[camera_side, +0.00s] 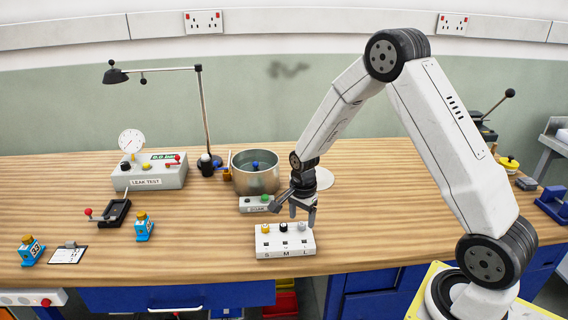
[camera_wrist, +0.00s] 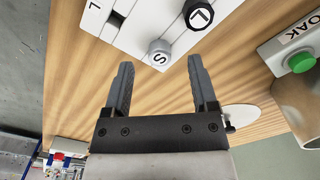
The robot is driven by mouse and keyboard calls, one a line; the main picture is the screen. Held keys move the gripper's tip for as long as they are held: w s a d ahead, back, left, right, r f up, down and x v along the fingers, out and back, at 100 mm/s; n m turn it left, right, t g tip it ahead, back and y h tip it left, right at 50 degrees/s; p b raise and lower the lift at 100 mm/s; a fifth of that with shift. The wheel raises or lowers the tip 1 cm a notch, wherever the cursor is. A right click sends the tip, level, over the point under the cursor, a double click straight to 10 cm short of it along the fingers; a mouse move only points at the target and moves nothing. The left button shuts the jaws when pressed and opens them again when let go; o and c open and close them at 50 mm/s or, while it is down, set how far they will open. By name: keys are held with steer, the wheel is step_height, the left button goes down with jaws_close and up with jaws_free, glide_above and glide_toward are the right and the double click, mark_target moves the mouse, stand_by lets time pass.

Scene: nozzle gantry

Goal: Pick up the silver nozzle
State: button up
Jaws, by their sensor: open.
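The silver nozzle (camera_side: 302,226), with an S on its top in the wrist view (camera_wrist: 159,53), stands at the right end of the white S-M-L rack (camera_side: 285,243). A black nozzle (camera_side: 284,227) marked L in the wrist view (camera_wrist: 199,14) and a yellow nozzle (camera_side: 265,228) stand to its left in the side view. My gripper (camera_side: 296,212) is open and empty, pointing down just above the rack. In the wrist view the silver nozzle shows near the gap between my fingertips (camera_wrist: 160,65). I cannot tell the exact height above it.
Behind the rack are the SOAK box (camera_side: 256,208) with a green button and a metal pot (camera_side: 256,181). A leak test box (camera_side: 150,176), a lamp (camera_side: 205,110), small blue-and-yellow bottles (camera_side: 143,229) and a clipboard (camera_side: 68,254) are to the left.

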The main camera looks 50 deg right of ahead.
steer(key=shift+f, duration=0.95)
jaws_close()
